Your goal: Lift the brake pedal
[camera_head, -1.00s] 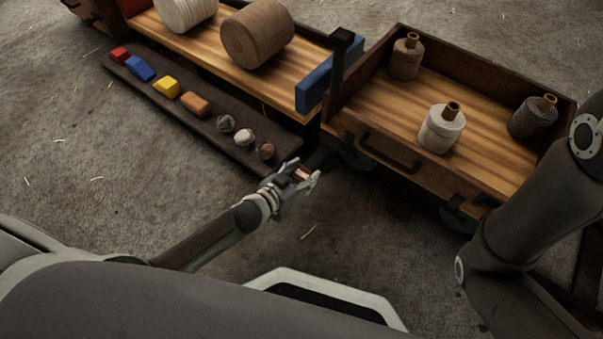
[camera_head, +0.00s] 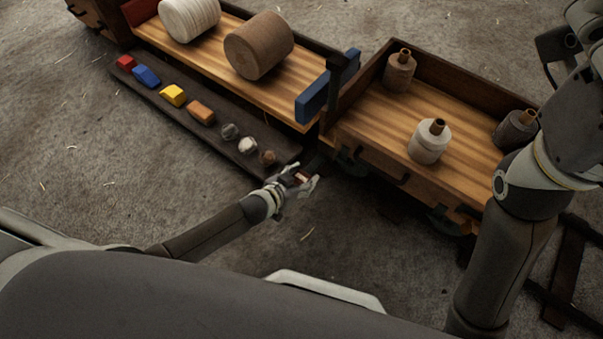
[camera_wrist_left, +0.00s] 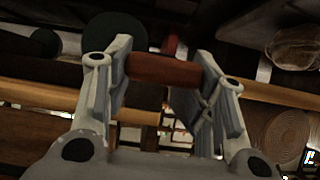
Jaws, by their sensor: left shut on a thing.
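My left gripper (camera_head: 308,184) is low beside the near side of the wagons, close to the gap between them. It is shut on a reddish-brown bar, which I take to be the brake pedal (camera_wrist_left: 165,70). In the left wrist view the bar lies crosswise between the two fingers (camera_wrist_left: 163,95). What the pedal is fixed to is hidden. My right arm rises at the right edge, and I cannot make out its fingers.
The left wagon carries a white roll (camera_head: 189,17) and a brown roll (camera_head: 258,46). A dark board (camera_head: 185,127) with several coloured blocks and stones lies alongside. A blue panel (camera_head: 313,98) stands between the wagons. The floor at left is clear.

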